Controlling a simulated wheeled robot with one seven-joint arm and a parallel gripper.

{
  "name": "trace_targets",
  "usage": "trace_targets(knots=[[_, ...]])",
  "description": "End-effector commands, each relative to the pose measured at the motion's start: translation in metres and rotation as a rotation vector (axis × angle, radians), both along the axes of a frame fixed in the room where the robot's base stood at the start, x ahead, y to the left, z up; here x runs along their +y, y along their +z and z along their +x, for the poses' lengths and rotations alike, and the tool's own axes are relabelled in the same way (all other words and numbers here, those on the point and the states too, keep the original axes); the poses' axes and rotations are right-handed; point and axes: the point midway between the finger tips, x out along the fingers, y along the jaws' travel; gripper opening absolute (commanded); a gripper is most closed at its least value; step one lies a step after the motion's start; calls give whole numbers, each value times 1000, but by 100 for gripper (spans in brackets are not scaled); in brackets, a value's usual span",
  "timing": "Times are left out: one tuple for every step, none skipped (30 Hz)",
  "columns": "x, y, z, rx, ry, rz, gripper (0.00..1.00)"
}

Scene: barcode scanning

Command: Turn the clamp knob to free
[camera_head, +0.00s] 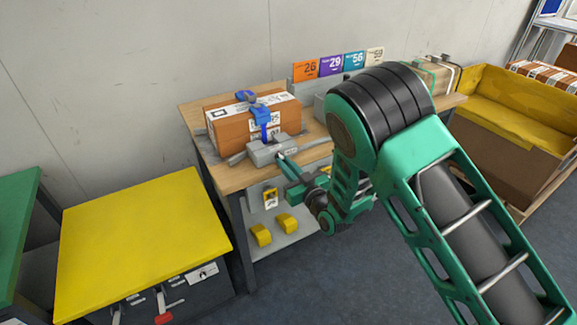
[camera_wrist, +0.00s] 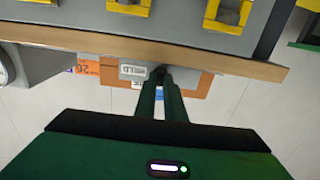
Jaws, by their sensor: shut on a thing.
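A grey clamp block (camera_head: 265,151) with a small label sits at the front edge of the wooden bench, before an orange-brown parcel (camera_head: 225,120) with a blue strap (camera_head: 263,116) over it. In the wrist view the block's label (camera_wrist: 132,72) shows just left of my fingertips. My gripper (camera_head: 284,161) reaches the block's front face from the lower right. In the wrist view its two green fingers (camera_wrist: 162,88) are close together, shut on the dark clamp knob at the block. The knob is mostly hidden between the fingertips, so its turn angle cannot be read.
The wooden bench (camera_head: 192,112) carries coloured number cards (camera_head: 331,65) at the back and another strapped parcel at the right. Yellow blocks (camera_head: 287,223) sit on its lower shelf. A yellow-topped cabinet (camera_head: 140,235) stands at left, and a yellow-lined bin (camera_head: 500,108) at right.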

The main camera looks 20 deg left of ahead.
Motion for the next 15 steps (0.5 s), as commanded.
trace_targets(knots=[[-1, -7, -2, 10, 1, -12, 0], [-1, -7, -2, 10, 1, -12, 0], [-1, -7, -2, 10, 1, -12, 0], [-1, -7, -2, 10, 1, -12, 14], [-1, -7, -2, 10, 1, -11, 17], [-1, -6, -2, 9, 1, -11, 17], [-1, -6, -2, 8, 1, -10, 17], [-1, -5, -2, 7, 1, -8, 17], [-1, -4, -1, 6, 0, -8, 17], [-1, -4, -1, 6, 0, -7, 17], [-1, -4, -1, 5, 0, -6, 17], [-1, -3, -1, 5, 0, -5, 17], [-1, -3, -1, 5, 0, -5, 17], [-1, -3, -1, 4, 0, -5, 17], [-2, -3, -2, 3, 0, -5, 17]])
